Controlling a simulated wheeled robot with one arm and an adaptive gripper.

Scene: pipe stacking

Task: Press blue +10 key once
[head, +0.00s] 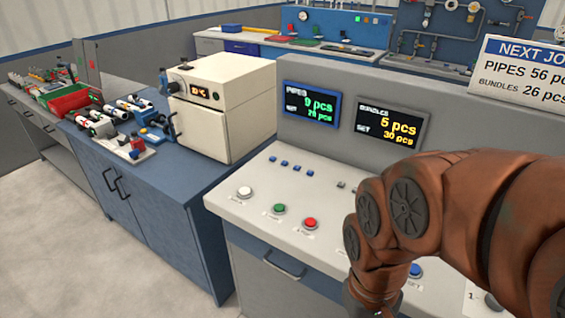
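A row of several small blue keys (284,163) sits on the sloped grey console (245,181), below the PIPES display (311,104). Their labels are too small to read, so I cannot tell which is +10. The PIPES display has a blue frame and green digits that are hard to read. The BUNDLES display (391,123) reads 5 pcs, with set 30 pcs in yellow. Small grey keys (341,184) show below it, partly hidden by my brown arm.
White (244,192), green (279,208) and red (310,222) round buttons line the console front. A blue round button (415,270) is right of my arm. A cream machine (222,105) stands on the blue bench to the left.

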